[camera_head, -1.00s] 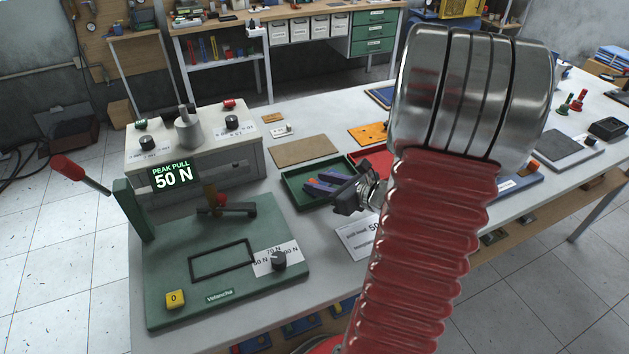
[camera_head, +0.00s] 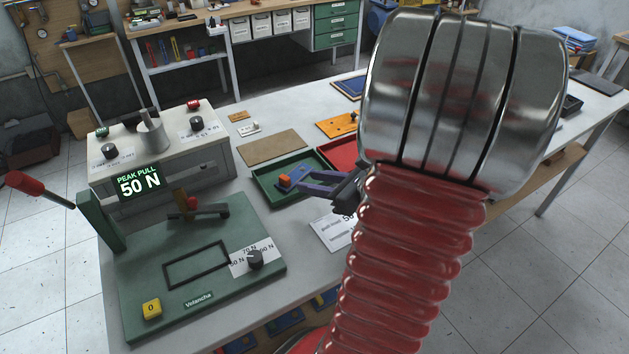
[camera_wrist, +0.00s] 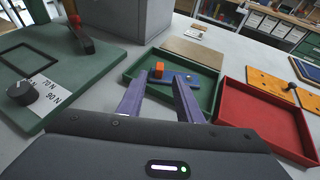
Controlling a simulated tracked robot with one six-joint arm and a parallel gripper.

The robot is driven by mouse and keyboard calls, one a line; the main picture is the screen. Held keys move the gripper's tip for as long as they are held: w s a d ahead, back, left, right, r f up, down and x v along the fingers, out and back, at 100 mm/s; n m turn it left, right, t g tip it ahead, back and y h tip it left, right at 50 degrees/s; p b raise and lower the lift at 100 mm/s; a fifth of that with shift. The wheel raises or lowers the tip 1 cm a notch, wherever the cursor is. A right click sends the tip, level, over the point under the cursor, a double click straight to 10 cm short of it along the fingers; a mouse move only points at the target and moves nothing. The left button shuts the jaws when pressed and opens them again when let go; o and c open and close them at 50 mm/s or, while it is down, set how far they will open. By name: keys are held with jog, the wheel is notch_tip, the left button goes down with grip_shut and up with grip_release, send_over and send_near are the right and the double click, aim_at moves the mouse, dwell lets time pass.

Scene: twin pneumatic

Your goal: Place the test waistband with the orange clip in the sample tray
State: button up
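A blue piece with an orange block-shaped clip (camera_head: 289,180) lies inside the green tray (camera_head: 263,193) on the bench. The wrist view shows the blue piece (camera_wrist: 190,79), its orange clip (camera_wrist: 159,70) and the green tray (camera_wrist: 215,70) just beyond my fingertips. My gripper (camera_head: 308,183) is at the tray's near right side. Its two purple fingers are spread apart with nothing held between them in the wrist view (camera_wrist: 159,88). The fingers partly cover the tray's near edge.
The green test machine (camera_head: 190,270) stands at left, its display (camera_head: 139,181) reading PEAK PULL 50 N. A red tray (camera_wrist: 262,115) adjoins the green tray on the right. A brown board (camera_head: 271,147) and an orange plate (camera_head: 337,125) lie behind. A white card (camera_head: 333,231) lies in front.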

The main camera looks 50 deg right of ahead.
dwell(0.5)
